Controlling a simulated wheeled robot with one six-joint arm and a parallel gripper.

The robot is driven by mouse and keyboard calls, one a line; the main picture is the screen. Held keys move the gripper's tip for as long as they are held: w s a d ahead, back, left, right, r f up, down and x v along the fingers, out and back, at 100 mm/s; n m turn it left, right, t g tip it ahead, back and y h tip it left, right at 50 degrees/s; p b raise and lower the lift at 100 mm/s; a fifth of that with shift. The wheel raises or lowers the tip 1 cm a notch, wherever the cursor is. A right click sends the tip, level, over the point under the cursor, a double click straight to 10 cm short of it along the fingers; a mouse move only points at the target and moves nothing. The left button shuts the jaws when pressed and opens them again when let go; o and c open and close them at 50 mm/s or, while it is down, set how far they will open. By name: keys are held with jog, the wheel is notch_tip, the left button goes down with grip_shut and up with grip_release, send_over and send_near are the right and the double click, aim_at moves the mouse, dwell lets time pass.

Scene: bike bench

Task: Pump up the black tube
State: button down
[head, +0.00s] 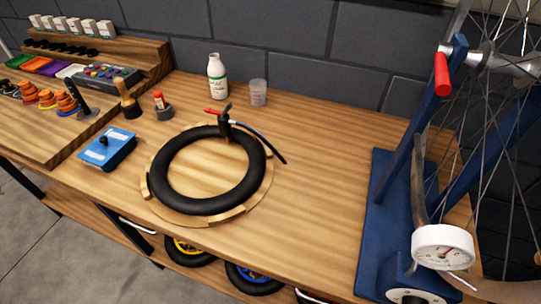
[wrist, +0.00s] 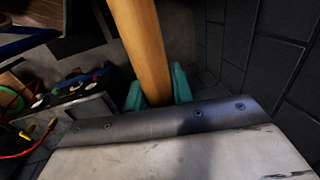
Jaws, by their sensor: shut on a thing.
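The black tube (head: 160,190) lies flat as a ring on a round wooden holder (head: 266,180) in the head view. A black pump head (head: 224,124) with a red lever (head: 213,111) stands at the tube's upper edge, where the valve would be. A dark hose (head: 262,142) runs from it to the right across the bench. My gripper shows only in the wrist view, with teal fingers (wrist: 155,90) shut on a wooden bar (wrist: 138,45) like a handle. The bar's lower end is hidden. I cannot tell whether it belongs to a pump.
A blue box (head: 107,148), a white bottle (head: 217,75) and a clear cup (head: 258,93) stand on the bench. A blue wheel stand (head: 380,215) with a dial gauge (head: 443,247) fills the right. Bench space between tube and stand is clear. A dark block wall (wrist: 270,60) is close.

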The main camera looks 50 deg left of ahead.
jog(key=s+d+x, duration=0.1)
jog(key=s+x, duration=0.1)
jog(key=x, duration=1)
jog(key=s+d+f+x, duration=0.1)
jog(key=s+d+x, duration=0.1)
jog(key=x, duration=1.1)
jog(key=shift+f, duration=0.35)
jog(key=shift+w+a, duration=0.15)
jog(key=w+a+v, duration=0.1)
jog(key=v, duration=0.8)
jog(key=w+a+v, duration=0.1)
jog(key=w+v, duration=0.1)
jog(key=v, duration=0.7)
jog(key=w+a+r+v, duration=0.1)
jog(key=v, duration=0.8)
jog(key=shift+w+r, duration=0.25)
jog(key=shift+r, duration=0.15)
jog(key=shift+s+r, duration=0.15)
jog(key=shift+r, duration=0.05)
jog(key=shift+f, duration=0.1)
jog(key=s+d+x, duration=0.1)
jog(key=s+x, duration=0.1)
jog(key=x, duration=1.1)
jog(key=s+d+f+x, duration=0.1)
jog(key=s+d+x, duration=0.1)
jog(key=x, duration=1.1)
jog(key=shift+f, duration=0.5)
